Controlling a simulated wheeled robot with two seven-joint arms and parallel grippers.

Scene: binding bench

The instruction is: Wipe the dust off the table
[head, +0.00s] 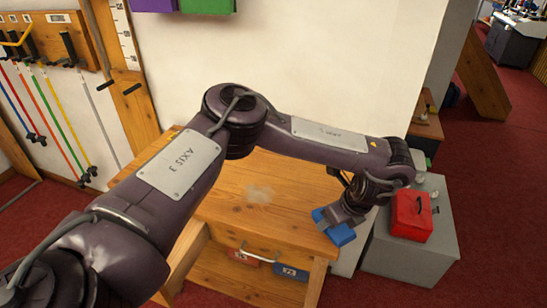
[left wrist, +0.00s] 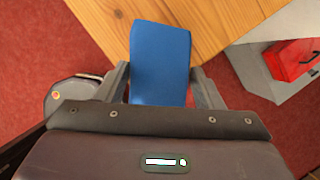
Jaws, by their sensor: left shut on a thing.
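The wooden table (head: 225,215) stands in the middle of the head view, with a pale grey dust patch (head: 259,194) on its top. My left arm reaches over the table from the left. My left gripper (head: 340,222) is shut on a blue block (head: 336,233), perhaps a sponge, at the table's right front corner, to the right of the dust. The block (left wrist: 160,62) sits between both fingers in the left wrist view, where it overlaps the table edge and red floor. I cannot tell whether it touches the table. My right gripper is not in view.
A red box (head: 411,216) sits on a grey cabinet (head: 400,262) right of the table. Under the tabletop are a red item (head: 243,258) and a blue item (head: 291,272). A white wall stands behind the table. Coloured straps (head: 45,100) hang at left.

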